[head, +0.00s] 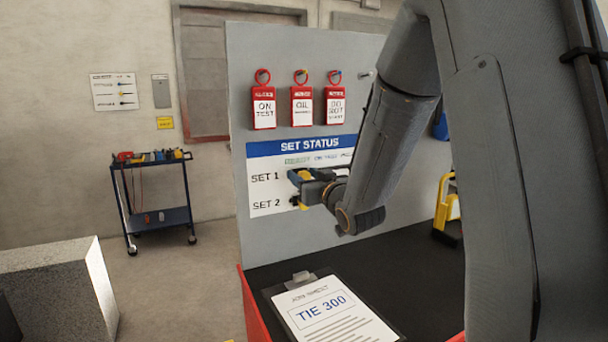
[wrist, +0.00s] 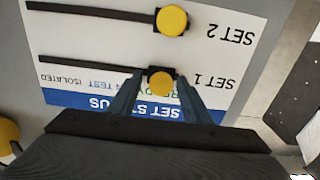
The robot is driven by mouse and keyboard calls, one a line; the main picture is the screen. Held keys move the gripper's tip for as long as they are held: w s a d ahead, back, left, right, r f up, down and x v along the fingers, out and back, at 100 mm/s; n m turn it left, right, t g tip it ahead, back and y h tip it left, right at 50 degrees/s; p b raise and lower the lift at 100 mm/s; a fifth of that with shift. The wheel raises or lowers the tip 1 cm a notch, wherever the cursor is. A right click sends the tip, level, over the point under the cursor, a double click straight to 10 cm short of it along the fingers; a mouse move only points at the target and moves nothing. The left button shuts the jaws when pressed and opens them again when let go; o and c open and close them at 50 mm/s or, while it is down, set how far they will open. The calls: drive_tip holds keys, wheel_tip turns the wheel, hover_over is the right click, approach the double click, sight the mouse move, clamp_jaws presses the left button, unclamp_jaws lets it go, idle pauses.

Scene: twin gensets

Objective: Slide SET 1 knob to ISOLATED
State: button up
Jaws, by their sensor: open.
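The SET STATUS board (head: 262,208) is on the grey panel, with rows SET 1 and SET 2. The yellow SET 1 knob (wrist: 161,84) shows upside down in the wrist view, at the slot end near the SET 1 label, in line with READY. The ISOLATED label (wrist: 58,79) is at the slot's other end. My gripper (head: 303,184) is at the board, open, its blue fingers on either side of the SET 1 knob; contact cannot be told. In the head view the gripper partly hides the knobs. The yellow SET 2 knob (wrist: 172,20) sits at the same end of its slot.
Red tags (head: 300,105) hang above the board. A clipboard (head: 335,312) lies on the black bench top below. A yellow object (head: 446,208) stands to the right. A tool cart (head: 158,205) and a grey block (head: 58,290) are at left.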

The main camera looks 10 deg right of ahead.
sight(326, 167)
drive_tip(key=shift+w+a, duration=0.1)
drive_tip(key=shift+w, duration=0.05)
clamp_jaws()
drive_tip(key=d, duration=0.3)
drive_tip(key=w+d, duration=0.1)
drive_tip(key=d, duration=0.5)
drive_tip(key=shift+w, duration=0.35)
unclamp_jaws()
